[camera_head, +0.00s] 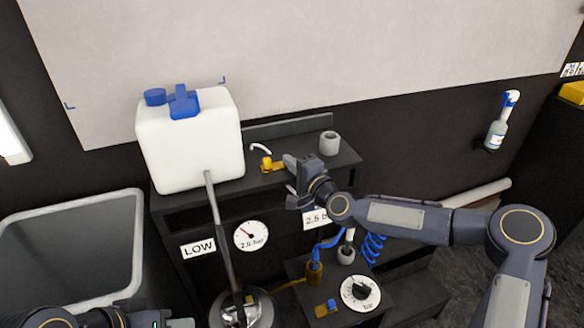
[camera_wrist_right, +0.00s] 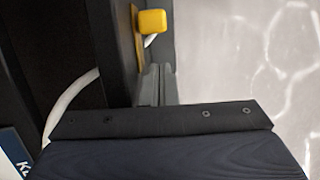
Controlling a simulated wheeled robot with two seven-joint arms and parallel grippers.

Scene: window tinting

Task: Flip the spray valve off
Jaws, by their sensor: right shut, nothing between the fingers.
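The valve with a yellow knob (camera_head: 267,163) sits on the black shelf beside the white tank, with a short white hose next to it. My right gripper (camera_head: 289,162) is just to the right of the knob, its fingers pointing left toward it. In the right wrist view the yellow knob (camera_wrist_right: 152,21) lies just beyond the tips of the shut, empty fingers (camera_wrist_right: 158,72). Contact with the knob cannot be made out. Part of my left arm and gripper (camera_head: 165,322) shows at the bottom left edge; its fingers are not clear.
A white tank (camera_head: 192,145) with blue caps stands on the shelf (camera_head: 345,158), left of the valve. A grey cup (camera_head: 329,142) stands to the right. Below are a pressure gauge (camera_head: 250,235), a dial (camera_head: 360,292) and a blue coiled hose (camera_head: 373,248). A grey bin (camera_head: 138,235) is at left.

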